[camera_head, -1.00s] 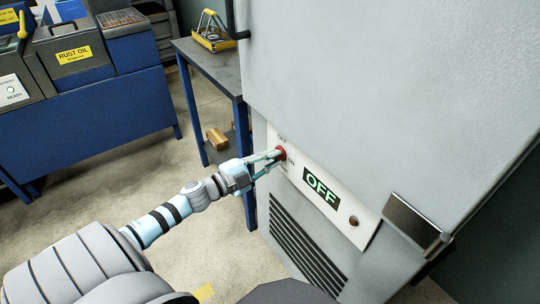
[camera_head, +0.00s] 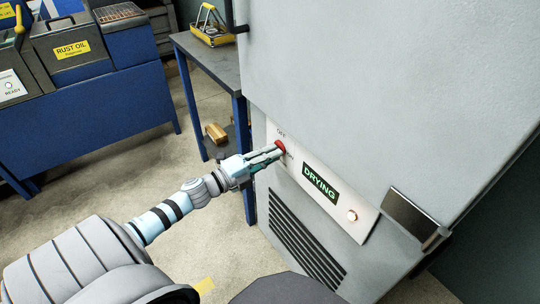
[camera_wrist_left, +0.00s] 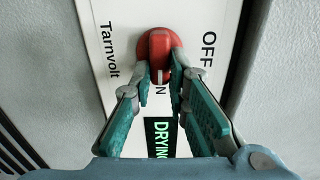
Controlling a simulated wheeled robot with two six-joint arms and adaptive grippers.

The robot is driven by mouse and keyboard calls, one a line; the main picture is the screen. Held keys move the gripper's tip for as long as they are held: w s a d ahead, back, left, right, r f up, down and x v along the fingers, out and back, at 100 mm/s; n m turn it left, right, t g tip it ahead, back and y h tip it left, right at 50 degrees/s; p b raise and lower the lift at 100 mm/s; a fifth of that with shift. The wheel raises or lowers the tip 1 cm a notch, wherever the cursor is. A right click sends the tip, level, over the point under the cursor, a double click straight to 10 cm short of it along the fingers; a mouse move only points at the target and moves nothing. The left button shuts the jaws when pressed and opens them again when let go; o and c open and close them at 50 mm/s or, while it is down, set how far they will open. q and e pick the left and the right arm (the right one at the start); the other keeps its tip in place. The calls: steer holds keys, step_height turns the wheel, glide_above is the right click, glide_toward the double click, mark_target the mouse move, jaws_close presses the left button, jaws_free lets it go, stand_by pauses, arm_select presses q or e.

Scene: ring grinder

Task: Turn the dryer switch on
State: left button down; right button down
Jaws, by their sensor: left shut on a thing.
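The red dryer switch (camera_head: 280,146) is a knob on the white control panel (camera_head: 338,218) of the grey dryer (camera_head: 380,80). In the left wrist view the knob (camera_wrist_left: 159,48) has its white mark pointing down toward the partly covered "ON" label. My right gripper is not in view.
A blue table (camera_head: 207,52) with a yellow-handled basket (camera_head: 212,32) stands left of the dryer. A blue rust oil station (camera_head: 85,100) is at the far left. The floor between is clear.

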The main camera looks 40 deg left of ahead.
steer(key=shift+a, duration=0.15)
arm_select(q)
steer(key=c, duration=1.6)
jaws_free()
steer(key=shift+o, duration=0.2)
steer(key=v, duration=1.2)
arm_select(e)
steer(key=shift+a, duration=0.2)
